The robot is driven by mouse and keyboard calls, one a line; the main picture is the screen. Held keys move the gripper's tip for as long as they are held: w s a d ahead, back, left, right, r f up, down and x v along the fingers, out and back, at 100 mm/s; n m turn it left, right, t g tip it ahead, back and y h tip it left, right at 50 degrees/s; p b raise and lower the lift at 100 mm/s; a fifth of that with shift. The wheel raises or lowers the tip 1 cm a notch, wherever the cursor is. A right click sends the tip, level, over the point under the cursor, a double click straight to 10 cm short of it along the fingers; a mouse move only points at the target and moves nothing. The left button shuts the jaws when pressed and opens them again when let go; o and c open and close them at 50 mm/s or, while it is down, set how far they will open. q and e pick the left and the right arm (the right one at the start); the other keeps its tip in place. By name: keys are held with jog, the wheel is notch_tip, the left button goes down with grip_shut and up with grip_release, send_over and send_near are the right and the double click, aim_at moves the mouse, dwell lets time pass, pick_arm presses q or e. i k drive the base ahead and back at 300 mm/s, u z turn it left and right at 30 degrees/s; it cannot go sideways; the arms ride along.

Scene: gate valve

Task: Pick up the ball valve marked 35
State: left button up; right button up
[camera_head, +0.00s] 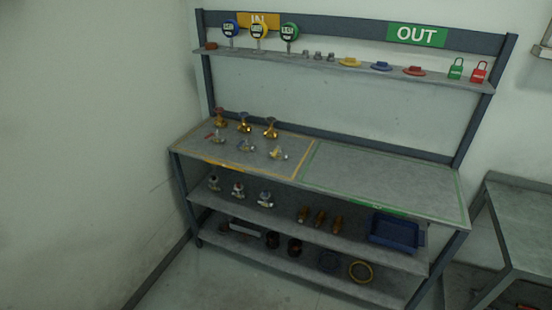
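No number 35 is legible on any valve. Neither of my grippers is in view.
The workbench (385,180) has a clear green-outlined right half. Gauges (259,31), small fittings and padlocks sit on the upper shelf (330,66). More valves (238,190), brass parts (320,218) and a blue tray (395,232) occupy the lower shelf. Another table (520,215) stands right.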

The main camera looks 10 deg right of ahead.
aim_at(281, 155)
jog(key=u, duration=0.4)
jog(key=i, duration=1.25)
jog(key=z, duration=0.35)
